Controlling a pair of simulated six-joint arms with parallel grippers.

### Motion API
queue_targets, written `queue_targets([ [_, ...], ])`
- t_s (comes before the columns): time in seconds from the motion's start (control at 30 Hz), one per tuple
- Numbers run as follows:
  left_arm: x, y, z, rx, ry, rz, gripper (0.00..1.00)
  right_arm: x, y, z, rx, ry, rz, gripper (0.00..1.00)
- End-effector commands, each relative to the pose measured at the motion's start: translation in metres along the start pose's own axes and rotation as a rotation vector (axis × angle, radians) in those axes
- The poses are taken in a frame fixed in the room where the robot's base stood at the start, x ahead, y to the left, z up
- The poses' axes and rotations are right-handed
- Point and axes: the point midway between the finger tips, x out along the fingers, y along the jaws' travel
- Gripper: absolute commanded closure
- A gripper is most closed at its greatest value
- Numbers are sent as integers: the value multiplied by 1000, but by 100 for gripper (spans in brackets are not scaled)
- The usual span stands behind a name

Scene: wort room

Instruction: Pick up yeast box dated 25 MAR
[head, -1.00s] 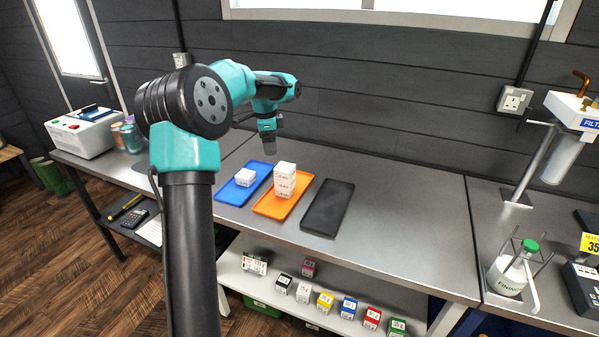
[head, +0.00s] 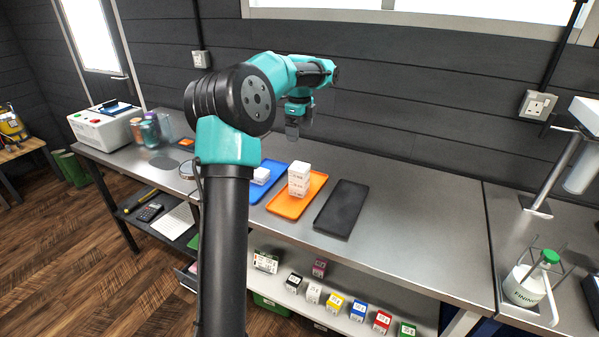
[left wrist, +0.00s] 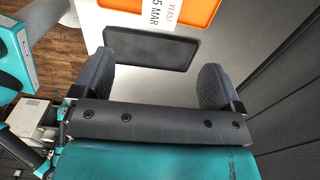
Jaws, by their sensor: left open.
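A stack of white yeast boxes (head: 299,180) stands on the orange tray (head: 286,211). A lower white box or stack (head: 261,175) sits on the blue tray (head: 256,194), partly behind my left arm. My left gripper (head: 293,134) is in the air behind and above the trays, apart from the boxes. In the left wrist view its fingers (left wrist: 156,80) are spread and nothing is between them. A white yeast box (left wrist: 160,15) shows at the top edge there, its label reading "5 MAR" with anything before the 5 not legible. My right gripper is out of view.
An empty black tray (head: 341,209) lies right of the orange one. A shelf below holds several coloured small boxes (head: 358,311). A bottle with a green cap (head: 526,285) stands in a rack at the right. The steel bench (head: 420,220) is clear in between.

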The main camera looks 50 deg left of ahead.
Motion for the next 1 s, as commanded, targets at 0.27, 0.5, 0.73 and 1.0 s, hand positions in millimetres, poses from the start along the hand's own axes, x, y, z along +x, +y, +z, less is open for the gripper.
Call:
queue_targets([
  [0.27,49,1,1,0,0,4,8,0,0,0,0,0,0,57],
  [0.5,86,0,0,-1,0,3,8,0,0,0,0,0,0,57],
  [0.73,97,0,0,-1,0,0,8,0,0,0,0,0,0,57],
  [1.0,98,0,0,-1,0,1,8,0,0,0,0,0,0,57],
])
